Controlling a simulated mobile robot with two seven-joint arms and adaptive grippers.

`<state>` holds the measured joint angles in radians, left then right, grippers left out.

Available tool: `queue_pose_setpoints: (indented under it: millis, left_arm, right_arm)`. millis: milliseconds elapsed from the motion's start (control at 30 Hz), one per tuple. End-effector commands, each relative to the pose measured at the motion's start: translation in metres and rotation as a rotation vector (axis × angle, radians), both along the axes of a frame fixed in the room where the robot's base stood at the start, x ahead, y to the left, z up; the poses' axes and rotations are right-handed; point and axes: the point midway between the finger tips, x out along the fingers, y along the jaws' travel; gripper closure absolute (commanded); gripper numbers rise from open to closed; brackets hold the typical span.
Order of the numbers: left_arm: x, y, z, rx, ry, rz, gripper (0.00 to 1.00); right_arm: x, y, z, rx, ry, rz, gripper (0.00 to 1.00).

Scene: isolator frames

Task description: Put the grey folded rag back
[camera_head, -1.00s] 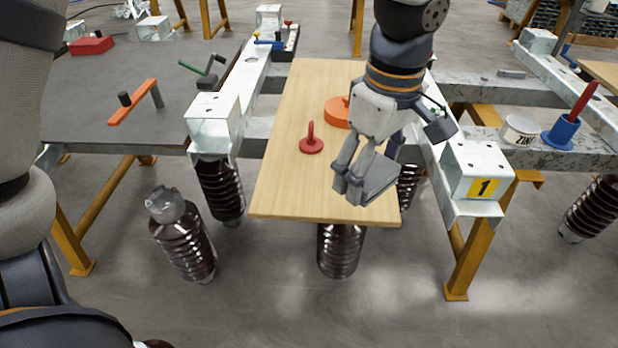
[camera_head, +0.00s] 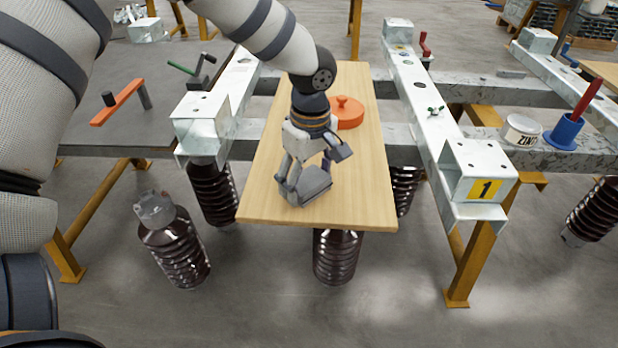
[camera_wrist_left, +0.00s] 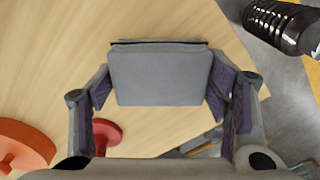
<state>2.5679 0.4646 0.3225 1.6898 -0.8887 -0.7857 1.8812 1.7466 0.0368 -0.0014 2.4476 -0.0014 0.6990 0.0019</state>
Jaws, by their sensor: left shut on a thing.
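The grey folded rag (camera_head: 312,188) is a flat block held at the fingertips of my left gripper (camera_head: 306,178). In the left wrist view the rag (camera_wrist_left: 160,76) is between the two purple-padded fingers, which are shut on it. Gripper and rag are over the near half of a light wooden board (camera_head: 262,205). Whether the rag touches the board I cannot tell. My right gripper is not in view.
An orange round lidded piece (camera_head: 345,113) lies on the board behind the gripper. A red knobbed piece (camera_wrist_left: 106,132) shows in the left wrist view and is hidden in the head view. Steel beams (camera_head: 440,140) flank the board. The board's near right part is clear.

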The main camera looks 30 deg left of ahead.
Motion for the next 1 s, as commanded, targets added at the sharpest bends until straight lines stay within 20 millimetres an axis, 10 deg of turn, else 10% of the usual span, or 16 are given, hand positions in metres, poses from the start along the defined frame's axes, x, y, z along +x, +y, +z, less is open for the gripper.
queue_pose_setpoints:
  millis: [200, 233, 300, 667, 1000]
  left_arm:
    - [0.000, 0.000, -0.002, 0.001, -0.002, -0.001, 0.60]
    - [0.001, 0.000, -0.002, 0.000, -0.003, -0.001, 0.26]
    - [0.001, 0.000, -0.002, 0.000, -0.002, -0.001, 0.10]
    - [0.000, 0.000, 0.001, -0.001, -0.002, 0.000, 0.10]
    - [0.001, -0.004, 0.087, 0.002, -0.014, 0.001, 0.10]
  right_arm:
    - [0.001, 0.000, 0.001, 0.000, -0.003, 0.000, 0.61]
    - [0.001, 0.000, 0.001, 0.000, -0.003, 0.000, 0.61]
    - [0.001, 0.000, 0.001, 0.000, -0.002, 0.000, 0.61]
    - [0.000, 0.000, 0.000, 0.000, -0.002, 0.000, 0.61]
    - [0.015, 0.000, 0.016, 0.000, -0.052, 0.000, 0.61]
